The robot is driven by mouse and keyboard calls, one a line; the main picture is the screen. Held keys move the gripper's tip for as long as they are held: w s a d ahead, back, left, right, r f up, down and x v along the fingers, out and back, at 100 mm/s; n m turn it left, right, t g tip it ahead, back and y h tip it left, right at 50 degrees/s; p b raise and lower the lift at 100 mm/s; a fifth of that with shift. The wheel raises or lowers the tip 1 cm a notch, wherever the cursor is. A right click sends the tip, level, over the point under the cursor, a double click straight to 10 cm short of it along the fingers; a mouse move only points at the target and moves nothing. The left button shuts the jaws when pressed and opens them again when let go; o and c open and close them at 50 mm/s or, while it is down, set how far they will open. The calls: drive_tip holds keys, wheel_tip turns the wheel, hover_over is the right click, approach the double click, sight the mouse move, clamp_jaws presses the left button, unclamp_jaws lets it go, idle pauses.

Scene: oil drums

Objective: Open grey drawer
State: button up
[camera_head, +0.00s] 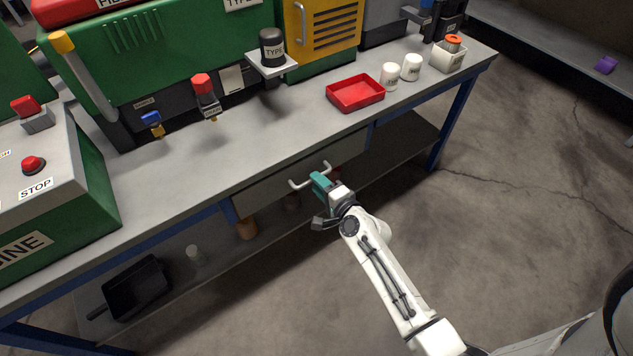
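The grey drawer (272,183) sits under the front edge of the workbench, and its front looks flush with the bench, so it appears shut. Its pale bar handle (300,184) sticks out from the drawer front. My gripper (318,181), with teal fingers, is at the handle's middle and right part and overlaps it in the picture. The fingers hide part of the handle. I cannot tell whether they touch it or how far apart they are.
On the grey workbench (240,150) stand a red tray (356,93), white cups (390,77) and a green machine (160,50). A lower shelf (230,262) holds a black dustpan-like tray (138,288). The floor (520,220) to the right is clear.

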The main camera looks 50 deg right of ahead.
drive_tip(key=shift+x, duration=0.8)
drive_tip(key=shift+c, duration=0.2)
clamp_jaws()
